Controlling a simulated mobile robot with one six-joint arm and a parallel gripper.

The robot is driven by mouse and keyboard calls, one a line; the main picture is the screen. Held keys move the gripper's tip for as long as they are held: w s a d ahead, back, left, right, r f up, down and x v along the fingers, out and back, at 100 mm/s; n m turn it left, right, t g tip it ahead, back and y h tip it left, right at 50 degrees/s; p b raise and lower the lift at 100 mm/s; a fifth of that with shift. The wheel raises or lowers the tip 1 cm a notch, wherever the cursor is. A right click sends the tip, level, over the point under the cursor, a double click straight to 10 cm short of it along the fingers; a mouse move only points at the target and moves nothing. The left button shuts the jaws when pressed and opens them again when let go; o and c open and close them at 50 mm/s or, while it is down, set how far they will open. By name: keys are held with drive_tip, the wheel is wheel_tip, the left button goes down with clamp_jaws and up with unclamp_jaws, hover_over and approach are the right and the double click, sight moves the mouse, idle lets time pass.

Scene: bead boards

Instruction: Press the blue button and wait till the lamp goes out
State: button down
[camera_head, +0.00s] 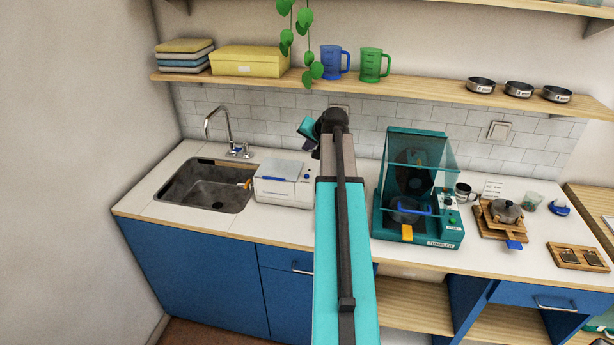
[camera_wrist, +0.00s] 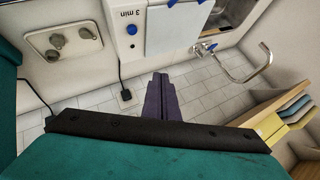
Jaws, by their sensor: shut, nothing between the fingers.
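A white box-shaped appliance (camera_head: 285,182) stands on the counter between the sink and my arm, which hides its right end in the head view. In the wrist view, its white panel (camera_wrist: 125,10) carries a round blue button (camera_wrist: 131,29) and a "3 min" label. A small dark round spot, possibly the lamp, sits beside the button; I cannot tell if it is lit. My gripper (camera_wrist: 160,78) is shut and empty, its fingers apart from the button, with the tiled wall behind them. The fingers are not clear in the head view.
A teal machine (camera_head: 417,232) with a raised clear cover stands right of my arm. The sink (camera_head: 205,186) and tap (camera_head: 229,130) are on the left. A shelf (camera_head: 420,95) with jugs and a hanging plant runs above. A cable and plug (camera_wrist: 126,95) are near the fingers.

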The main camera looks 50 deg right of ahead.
drive_tip(key=shift+f+b, duration=2.2)
drive_tip(key=shift+f, duration=2.1)
drive_tip(key=shift+f+b, duration=0.65)
drive_tip(key=shift+f, duration=0.2)
drive_tip(key=shift+r, duration=0.2)
drive_tip(key=shift+r+p, duration=0.45)
drive_tip(key=shift+r, duration=0.2)
drive_tip(key=shift+r, duration=0.15)
drive_tip(key=shift+r+p, duration=1.3)
drive_tip(key=shift+r, duration=1.05)
